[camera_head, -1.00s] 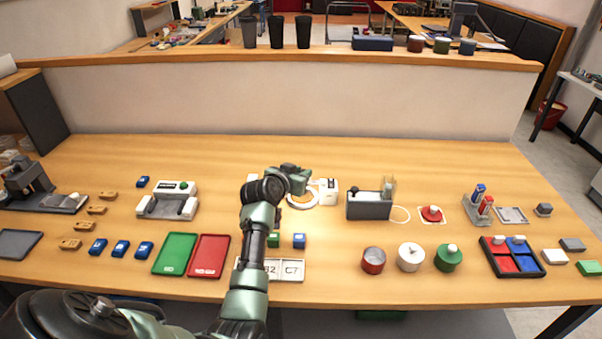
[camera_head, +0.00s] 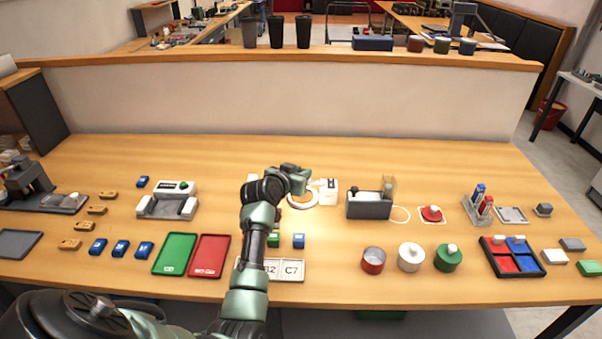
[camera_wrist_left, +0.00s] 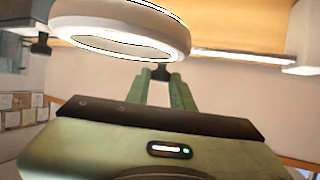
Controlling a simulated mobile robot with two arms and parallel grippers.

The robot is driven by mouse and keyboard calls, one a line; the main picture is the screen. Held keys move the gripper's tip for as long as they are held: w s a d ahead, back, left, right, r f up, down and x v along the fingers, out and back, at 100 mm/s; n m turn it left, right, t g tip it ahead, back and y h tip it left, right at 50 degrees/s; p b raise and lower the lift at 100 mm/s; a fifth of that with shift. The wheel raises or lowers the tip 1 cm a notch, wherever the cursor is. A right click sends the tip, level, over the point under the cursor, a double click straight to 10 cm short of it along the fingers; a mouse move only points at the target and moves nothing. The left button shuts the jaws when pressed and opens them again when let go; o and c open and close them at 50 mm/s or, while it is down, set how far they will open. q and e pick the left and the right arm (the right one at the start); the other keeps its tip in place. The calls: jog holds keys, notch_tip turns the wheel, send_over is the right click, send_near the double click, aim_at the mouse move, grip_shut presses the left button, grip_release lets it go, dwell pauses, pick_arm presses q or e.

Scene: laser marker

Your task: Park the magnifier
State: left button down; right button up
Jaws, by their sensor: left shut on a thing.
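The magnifier's white ring (camera_head: 303,199) shows in the head view just below my left gripper (camera_head: 308,178), with a white block (camera_head: 328,190) beside it on the right. In the left wrist view the ring (camera_wrist_left: 120,25) is large at the top, level and above the bench. There my left gripper's green fingers (camera_wrist_left: 160,80) are closed together on a small dark knob (camera_wrist_left: 161,71) by the ring. How the knob joins the magnifier is partly hidden. My right gripper is not in view.
A grey box with a clear part (camera_head: 369,205) stands right of the magnifier. A white device (camera_head: 168,201) stands left. The bench behind the magnifier is clear.

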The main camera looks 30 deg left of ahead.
pick_arm(q)
jog(key=shift+d, duration=0.1)
dwell(0.4)
jog(key=shift+w+d+p, duration=0.3)
jog(key=shift+d+p, duration=0.1)
jog(key=shift+d, duration=0.05)
jog(key=c, duration=1.3)
grip_release()
jog(key=shift+w+d, duration=0.1)
jog(key=shift+d, duration=0.05)
jog(key=shift+s, duration=0.4)
jog(key=b+v, duration=0.1)
jog(key=v, duration=0.6)
jog(key=shift+r, duration=0.1)
